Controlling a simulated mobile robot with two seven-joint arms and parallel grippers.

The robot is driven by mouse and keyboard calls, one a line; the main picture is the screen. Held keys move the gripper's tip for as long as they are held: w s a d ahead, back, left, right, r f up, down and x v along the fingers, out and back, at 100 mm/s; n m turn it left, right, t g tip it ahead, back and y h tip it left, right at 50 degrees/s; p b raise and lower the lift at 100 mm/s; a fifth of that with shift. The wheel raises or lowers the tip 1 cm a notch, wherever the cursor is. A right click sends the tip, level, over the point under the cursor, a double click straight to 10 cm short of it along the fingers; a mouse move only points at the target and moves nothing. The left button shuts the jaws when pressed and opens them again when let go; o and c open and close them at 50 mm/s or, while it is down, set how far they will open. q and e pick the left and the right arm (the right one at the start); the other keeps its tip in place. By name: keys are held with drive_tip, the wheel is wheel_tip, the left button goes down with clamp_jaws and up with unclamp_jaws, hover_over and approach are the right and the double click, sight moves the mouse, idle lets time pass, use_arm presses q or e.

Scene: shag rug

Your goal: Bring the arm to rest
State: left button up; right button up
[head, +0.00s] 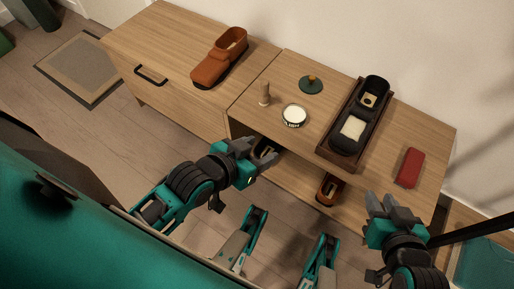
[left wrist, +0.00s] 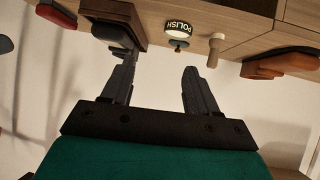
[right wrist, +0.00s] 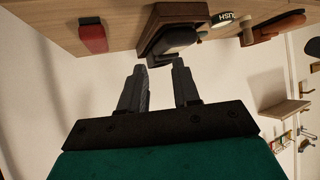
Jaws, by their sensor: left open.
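My left gripper (head: 262,160) hangs in front of the wooden cabinet, near its open shelf. In the left wrist view its two fingers (left wrist: 157,88) stand wide apart with nothing between them. My right gripper (head: 388,207) is in front of the cabinet's right part, below the red block. In the right wrist view its fingers (right wrist: 160,85) are apart with a gap between them, and nothing is held. Both grippers are clear of the objects on the cabinet top.
A brown shoe (head: 329,190) lies on the shelf below.

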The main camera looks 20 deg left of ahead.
use_arm(q)
drive_tip(key=s+a+r+y+p, duration=0.1)
drive_tip(key=s+a+r+p, duration=0.1)
drive_tip(key=r+p, duration=1.1)
drive_tip(key=a+p, duration=0.1)
drive_tip(key=p, duration=0.5)
drive_tip(key=shift+a, duration=0.4)
use_arm(e)
drive_tip(key=s+d+r+h, duration=0.1)
drive_tip(key=s+d+r, duration=0.1)
drive_tip(key=r, duration=1.1)
drive_tip(key=shift+d, duration=0.9)
